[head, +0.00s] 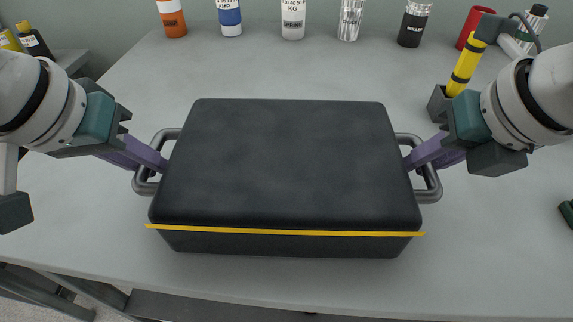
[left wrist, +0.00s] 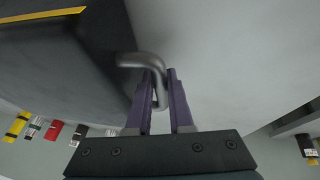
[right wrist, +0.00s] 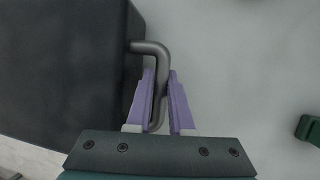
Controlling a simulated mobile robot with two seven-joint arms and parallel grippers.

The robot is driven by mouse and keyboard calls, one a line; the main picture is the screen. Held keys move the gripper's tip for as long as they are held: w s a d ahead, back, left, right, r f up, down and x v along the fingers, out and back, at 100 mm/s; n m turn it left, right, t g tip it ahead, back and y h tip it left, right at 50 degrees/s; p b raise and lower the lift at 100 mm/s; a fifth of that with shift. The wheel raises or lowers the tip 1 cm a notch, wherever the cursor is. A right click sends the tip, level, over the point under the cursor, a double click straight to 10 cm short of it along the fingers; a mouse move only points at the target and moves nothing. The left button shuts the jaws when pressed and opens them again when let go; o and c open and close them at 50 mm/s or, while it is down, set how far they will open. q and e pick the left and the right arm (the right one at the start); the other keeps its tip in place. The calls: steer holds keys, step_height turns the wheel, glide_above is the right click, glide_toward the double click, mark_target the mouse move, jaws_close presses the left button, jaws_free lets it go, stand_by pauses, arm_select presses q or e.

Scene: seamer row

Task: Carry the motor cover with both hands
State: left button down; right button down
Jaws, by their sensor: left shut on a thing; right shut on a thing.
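The motor cover (head: 285,165) is a large black box with a yellow stripe along its lower front edge and a grey bar handle at each side. It is in the middle of the head view, over the grey table; I cannot tell whether it touches the table. My left gripper (head: 156,160) is shut on the left handle (head: 145,180); the left wrist view shows the purple fingers (left wrist: 160,85) on either side of the bar. My right gripper (head: 415,160) is shut on the right handle (head: 430,185), and the right wrist view shows its fingers (right wrist: 161,85) around the bar.
Several bottles and cans, including an orange one (head: 173,20) and a black one (head: 413,25), stand along the table's back. A green object (head: 567,212) lies at the right edge. The table front (head: 300,285) is clear.

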arm_select(q)
steer(key=shift+r, duration=0.15)
arm_select(e)
steer(key=shift+r, duration=0.15)
